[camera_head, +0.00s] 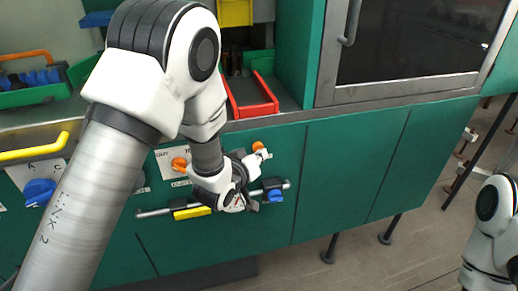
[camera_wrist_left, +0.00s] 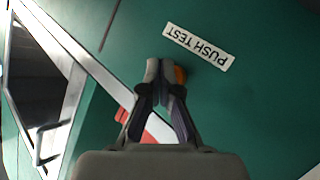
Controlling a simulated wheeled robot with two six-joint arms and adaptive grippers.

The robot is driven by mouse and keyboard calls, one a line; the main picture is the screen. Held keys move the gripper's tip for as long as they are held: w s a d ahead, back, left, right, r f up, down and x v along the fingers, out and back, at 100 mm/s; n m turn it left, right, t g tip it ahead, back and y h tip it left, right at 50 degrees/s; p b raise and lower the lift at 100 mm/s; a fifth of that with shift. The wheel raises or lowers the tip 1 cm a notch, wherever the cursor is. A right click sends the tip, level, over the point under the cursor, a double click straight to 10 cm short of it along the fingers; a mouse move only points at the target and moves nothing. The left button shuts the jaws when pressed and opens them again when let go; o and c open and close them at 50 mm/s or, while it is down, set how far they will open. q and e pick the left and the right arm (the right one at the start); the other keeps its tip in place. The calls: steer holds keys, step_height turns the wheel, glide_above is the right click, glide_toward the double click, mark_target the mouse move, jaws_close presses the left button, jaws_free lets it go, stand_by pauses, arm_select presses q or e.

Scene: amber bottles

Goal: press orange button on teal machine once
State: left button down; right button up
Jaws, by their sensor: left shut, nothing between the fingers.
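The teal machine (camera_head: 340,170) has a green front panel under a metal counter edge. An orange button (camera_head: 258,146) shows on the panel, partly beside my left gripper. In the left wrist view, the orange button (camera_wrist_left: 180,75) sits just behind and right of the fingertips, mostly hidden by them. A white PUSH TEST label (camera_wrist_left: 198,46) is close to it. My left gripper (camera_head: 248,161) is shut and empty, pointing at the panel by the button; it also shows in the left wrist view (camera_wrist_left: 166,75). I cannot tell whether it touches the button. My right gripper is out of view.
Another orange knob (camera_head: 179,163) is left of my left forearm. A bar with a yellow part (camera_head: 192,212) and a blue knob (camera_head: 275,195) lie below the gripper. A red tray (camera_head: 252,108) stands above. A yellow handle (camera_head: 35,149) juts out at left.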

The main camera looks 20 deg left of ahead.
arm_select(q)
steer(key=shift+w+a, duration=0.25)
steer(key=shift+w, duration=0.1)
stand_by(0.4)
steer(key=shift+s+d, duration=0.5)
steer(key=shift+s, duration=0.25)
steer(key=s+d, duration=0.1)
steer(key=s, duration=0.1)
steer(key=s+d, duration=0.1)
steer(key=s, duration=0.1)
steer(key=shift+d, duration=0.4)
steer(key=shift+p, duration=0.3)
stand_by(0.3)
